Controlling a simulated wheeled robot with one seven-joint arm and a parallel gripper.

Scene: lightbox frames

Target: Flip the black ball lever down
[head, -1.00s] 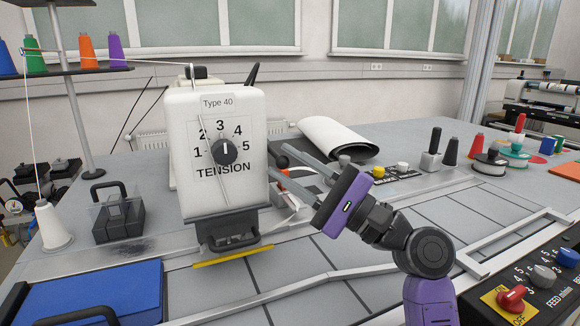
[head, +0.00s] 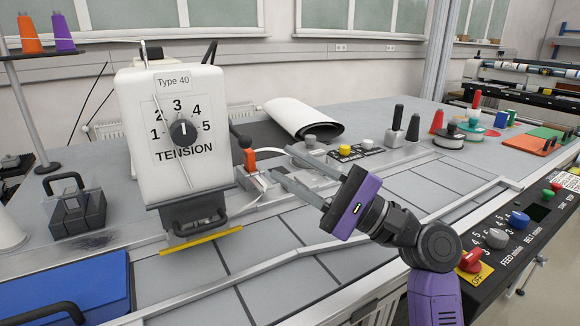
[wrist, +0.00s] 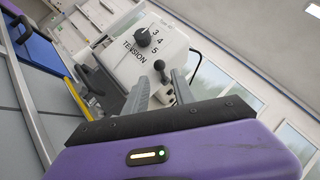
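The white machine head (head: 150,125) with the TENSION dial (head: 183,132) stands at left in the head view. A black ball lever (head: 236,131) shows just right of it, its ball up; an orange-red part (head: 248,158) is beside it. My gripper (head: 281,162) is open and empty, to the right of the lever and apart from it, with its fingers pointing left toward the machine. In the wrist view the ball lever (wrist: 159,66) shows between and beyond the two fingers (wrist: 160,86). The lever's base is partly hidden by a finger there.
A yellow bar (head: 188,244) and dark handle sit under the machine head. Yellow and grey knobs (head: 344,150) and a paper roll (head: 303,120) are behind my gripper. A control panel (head: 515,232) is at right.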

